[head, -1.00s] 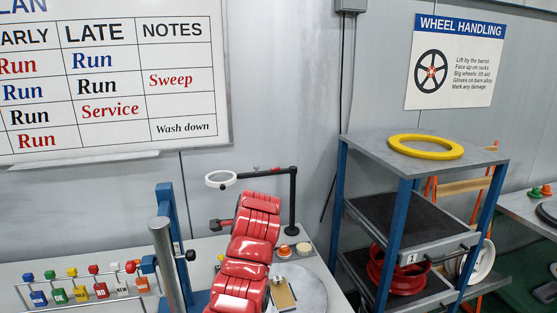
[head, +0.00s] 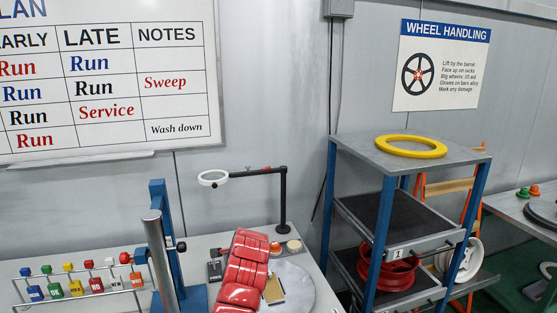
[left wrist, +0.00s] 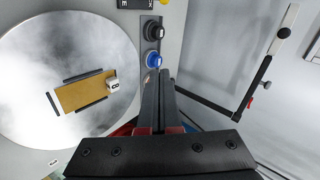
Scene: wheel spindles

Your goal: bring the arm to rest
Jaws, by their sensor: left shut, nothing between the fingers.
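My left gripper (left wrist: 162,78) shows in the left wrist view with its dark fingers together and nothing between them. It hangs beside the round grey turntable (left wrist: 35,45), which fills the left of that view. My red arm (head: 245,265) reaches up over the bench from the bottom in the head view. The turntable (head: 299,285) is just right of it there. I cannot make out the fingertips clearly in the head view. My right gripper is in neither view.
A tan block (left wrist: 85,92) lies on the turntable. A lamp post (head: 283,200) with a ring magnifier stands behind my arm. A blue post (head: 160,225) and a rack of coloured tags (head: 75,285) stand left. A shelf (head: 375,155) with a yellow ring (head: 411,146) stands right.

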